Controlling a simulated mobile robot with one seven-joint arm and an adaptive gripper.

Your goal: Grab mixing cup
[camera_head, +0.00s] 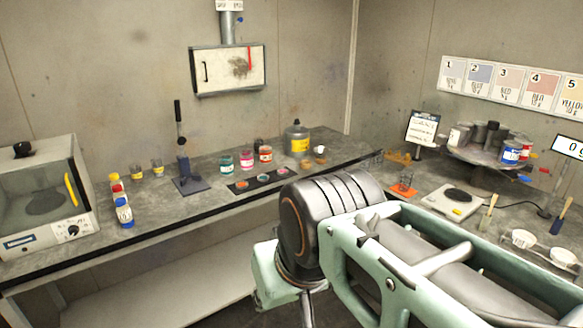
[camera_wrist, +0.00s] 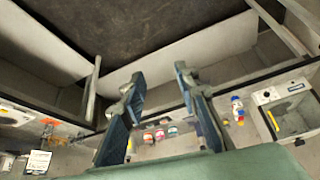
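Several small clear cups stand on the bench, and I cannot tell for sure which is the mixing cup. Another clear cup (camera_head: 406,180) stands by an orange patch on the right bench. My gripper (camera_wrist: 160,78) is open and empty in the wrist view, with its two fingers well apart. It is away from all the cups. My arm fills the lower right of the head view and hides part of the bench.
A toaster-like oven (camera_head: 45,200) is at the left. A lever press (camera_head: 184,165), paint jars (camera_head: 246,159) and a grey can (camera_head: 297,137) stand along the back bench. A scale (camera_head: 448,201) and a round can stand (camera_head: 482,154) occupy the right bench.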

